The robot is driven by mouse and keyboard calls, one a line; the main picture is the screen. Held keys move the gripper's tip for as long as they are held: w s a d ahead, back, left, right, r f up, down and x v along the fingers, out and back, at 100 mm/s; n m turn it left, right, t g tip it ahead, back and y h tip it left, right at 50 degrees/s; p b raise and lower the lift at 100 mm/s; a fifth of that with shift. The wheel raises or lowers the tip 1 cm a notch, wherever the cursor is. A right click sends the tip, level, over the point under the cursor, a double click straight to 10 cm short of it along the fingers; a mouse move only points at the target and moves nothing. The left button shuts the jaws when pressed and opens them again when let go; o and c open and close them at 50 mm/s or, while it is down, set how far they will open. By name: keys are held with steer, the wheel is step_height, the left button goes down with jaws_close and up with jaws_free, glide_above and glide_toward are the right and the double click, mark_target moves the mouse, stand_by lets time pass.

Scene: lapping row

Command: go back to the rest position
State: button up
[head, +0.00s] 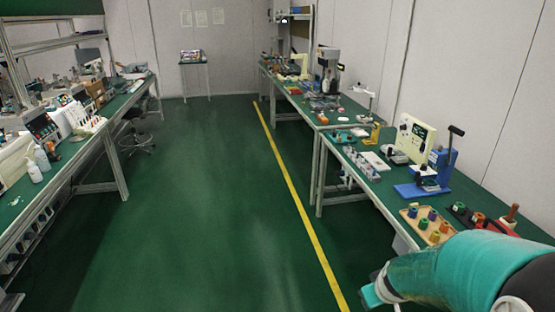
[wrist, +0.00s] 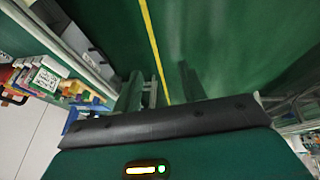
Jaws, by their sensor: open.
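My arm reaches in from the lower right of the head view as a teal sleeve with a dark joint. Its far end hangs over the green floor (head: 220,220), beside the right-hand bench (head: 345,140). In the wrist view my gripper (wrist: 160,84) shows two fingers standing apart, with only floor and a yellow line (wrist: 153,45) between and beyond them. It holds nothing. The arm hides part of the near end of the right-hand bench.
A wooden tray (head: 411,213) with coloured pieces and a blue hand press (head: 427,186) stand on the right-hand bench close to my arm. The left bench (head: 85,153) carries bottles and instruments. A stool (head: 139,140) stands beside it. The middle aisle is clear.

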steer(key=s+a+r+m, duration=0.1)
steer(key=s+a+r, duration=0.4)
steer(key=s+r, duration=0.2)
steer(key=s+a+r+m, duration=0.1)
steer(key=s+a+r, duration=0.5)
steer(key=r, duration=0.5)
steer(key=shift+s+r+m+t+y, duration=0.3)
steer(key=shift+s+m+y, duration=0.1)
steer(key=shift+s, duration=0.05)
steer(key=shift+c, duration=0.6)
steer(key=shift+d, duration=0.1)
steer(key=shift+d, duration=0.15)
